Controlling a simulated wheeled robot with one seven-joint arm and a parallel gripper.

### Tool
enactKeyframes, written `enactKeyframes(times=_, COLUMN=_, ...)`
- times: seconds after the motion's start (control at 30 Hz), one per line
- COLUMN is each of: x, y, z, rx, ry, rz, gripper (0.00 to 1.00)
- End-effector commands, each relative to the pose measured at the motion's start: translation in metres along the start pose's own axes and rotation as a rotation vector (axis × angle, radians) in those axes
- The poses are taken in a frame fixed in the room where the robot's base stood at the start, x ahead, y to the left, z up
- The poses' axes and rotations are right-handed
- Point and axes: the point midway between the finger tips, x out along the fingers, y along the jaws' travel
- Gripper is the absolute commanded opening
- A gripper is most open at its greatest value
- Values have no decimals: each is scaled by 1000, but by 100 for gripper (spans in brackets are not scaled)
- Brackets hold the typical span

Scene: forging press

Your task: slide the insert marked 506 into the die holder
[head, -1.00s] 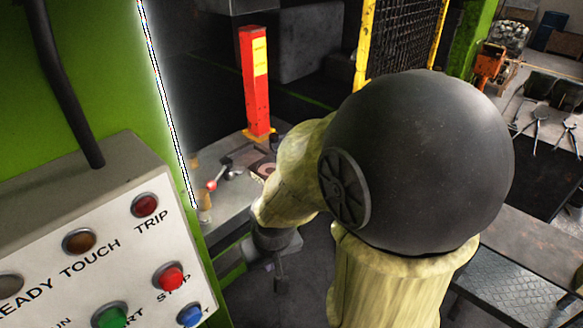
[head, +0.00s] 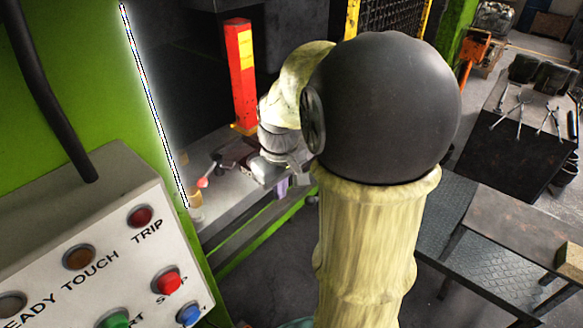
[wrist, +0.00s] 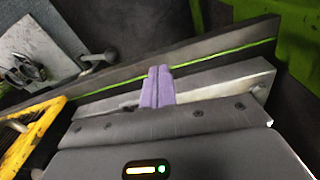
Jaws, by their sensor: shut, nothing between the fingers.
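My gripper shows in the wrist view as two purple fingers (wrist: 157,88) pressed together, with nothing between them. In the head view the purple fingertips (head: 282,188) point down beside the front edge of the press bed (head: 222,207). A dark low block (head: 236,152) on the bed, left of my wrist, may be the die holder; my wrist partly hides it. I cannot make out the insert or the number 506 in either view.
A red-knobbed lever (head: 203,182) and a red post (head: 241,75) stand on the bed. The button panel (head: 110,240) is at near left. A dark table with tongs (head: 525,125) and a grey bench (head: 515,225) are at right.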

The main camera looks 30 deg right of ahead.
Motion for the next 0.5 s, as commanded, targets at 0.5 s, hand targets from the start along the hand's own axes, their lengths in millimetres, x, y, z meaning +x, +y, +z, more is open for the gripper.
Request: enactKeyframes(times=0.5, x=-78, y=74, z=-1, rx=-143, ry=-83, rz=-49, gripper=0)
